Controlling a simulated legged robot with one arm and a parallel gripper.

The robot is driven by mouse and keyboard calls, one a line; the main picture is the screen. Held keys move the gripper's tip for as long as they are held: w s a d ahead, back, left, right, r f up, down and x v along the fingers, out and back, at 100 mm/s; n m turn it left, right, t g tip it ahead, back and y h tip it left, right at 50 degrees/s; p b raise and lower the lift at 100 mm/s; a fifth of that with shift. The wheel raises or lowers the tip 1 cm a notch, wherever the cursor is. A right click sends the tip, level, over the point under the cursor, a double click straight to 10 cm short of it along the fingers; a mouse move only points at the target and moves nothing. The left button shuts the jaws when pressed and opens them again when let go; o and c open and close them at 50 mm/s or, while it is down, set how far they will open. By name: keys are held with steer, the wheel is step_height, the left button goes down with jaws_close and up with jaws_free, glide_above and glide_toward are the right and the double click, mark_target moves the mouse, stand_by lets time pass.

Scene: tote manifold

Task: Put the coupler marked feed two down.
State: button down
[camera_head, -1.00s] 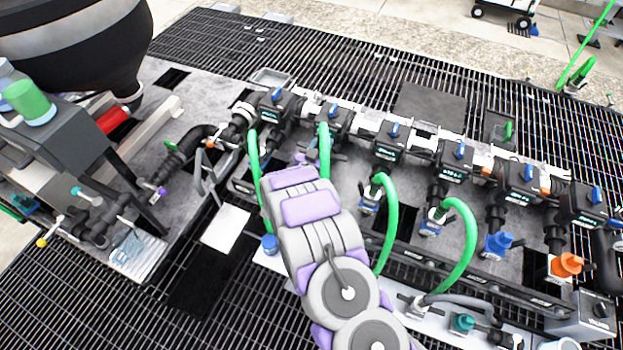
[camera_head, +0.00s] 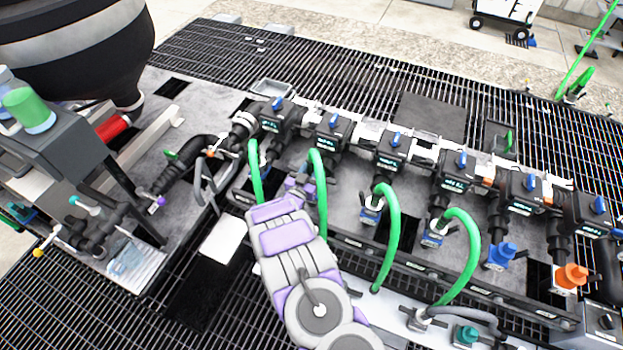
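My purple and grey arm reaches up the middle of the head view. My gripper (camera_head: 300,187) is at its far end, in front of the second valve from the left and close beside a green hose (camera_head: 320,195). The fingers are small and partly covered by my arm, so I cannot tell whether they are open or hold anything. A coupler on this hose cannot be made out, and no "feed two" label is readable.
A row of black valves with blue handles (camera_head: 396,137) crosses the manifold. A blue fitting (camera_head: 501,254) and an orange one (camera_head: 571,277) stand at right. A teal cap (camera_head: 466,335) sits on the front ledge. A dark tank (camera_head: 75,45) is at upper left.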

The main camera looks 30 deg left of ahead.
steer(key=f, duration=0.2)
steer(key=f+b, duration=0.1)
steer(key=f, duration=0.1)
steer(key=shift+d, duration=0.3)
steer(key=shift+a+f, duration=0.2)
steer(key=shift+f, duration=0.15)
steer(key=c, duration=0.8)
jaws_free()
steer(key=shift+d, duration=0.1)
steer(key=shift+o, duration=0.2)
